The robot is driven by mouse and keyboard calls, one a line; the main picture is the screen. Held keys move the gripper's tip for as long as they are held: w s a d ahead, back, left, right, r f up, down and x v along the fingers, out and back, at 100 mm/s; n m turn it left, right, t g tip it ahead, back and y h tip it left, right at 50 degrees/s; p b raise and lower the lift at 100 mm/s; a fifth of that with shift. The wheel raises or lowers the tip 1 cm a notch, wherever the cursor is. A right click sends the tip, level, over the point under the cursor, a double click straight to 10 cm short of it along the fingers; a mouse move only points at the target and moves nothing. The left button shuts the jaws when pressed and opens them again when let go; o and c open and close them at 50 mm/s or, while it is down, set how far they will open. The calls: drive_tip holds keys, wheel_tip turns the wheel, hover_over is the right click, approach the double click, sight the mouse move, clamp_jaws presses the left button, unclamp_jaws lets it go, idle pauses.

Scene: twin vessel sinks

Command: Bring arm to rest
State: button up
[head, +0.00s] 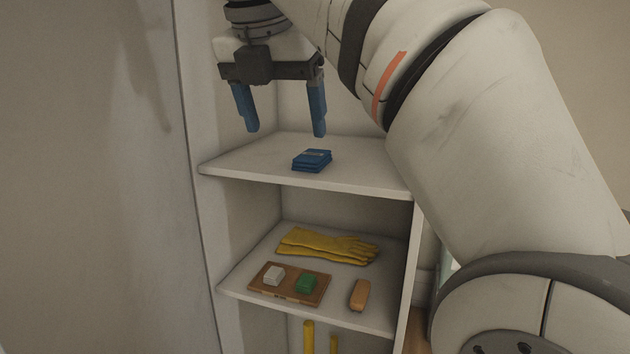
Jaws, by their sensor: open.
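My gripper (284,128) hangs at the upper left of the head view, its two blue fingers pointing down and spread apart. It is open, with nothing between the fingers. It is over the upper shelf (240,163) of a white shelf unit. A blue folded stack, perhaps cloths (312,160), lies on that shelf, below and slightly right of the fingers and apart from them. My arm crosses the right side of the view and hides part of the unit.
Yellow upright pieces (309,337) show below. The unit's side panel (188,120) stands close left of my gripper.

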drive_tip(key=d+f+m+b, duration=0.1)
drive_tip(key=d+f+m, duration=0.4)
drive_tip(key=f+m, duration=0.3)
drive_tip(key=d+f+m+b, duration=0.2)
drive_tip(key=d+f+m, duration=0.4)
drive_tip(key=f, duration=0.4)
drive_tip(key=s+d+f+m, duration=0.2)
drive_tip(key=s+f+m, duration=0.1)
drive_tip(key=f+m, duration=0.3)
drive_tip(key=s+d+f+m+y+b, duration=0.1)
drive_tip(key=s+d+f+m, duration=0.2)
drive_tip(key=f+m, duration=0.3)
drive_tip(key=s+d+f+m+g+b, duration=0.1)
drive_tip(key=s+f+m, duration=0.3)
drive_tip(key=f, duration=0.9)
drive_tip(key=shift+s+d+f+m+y, duration=0.15)
drive_tip(key=shift+s+d+m+y, duration=0.2)
drive_tip(key=shift+d+m, duration=0.55)
drive_tip(key=shift+c, duration=0.2)
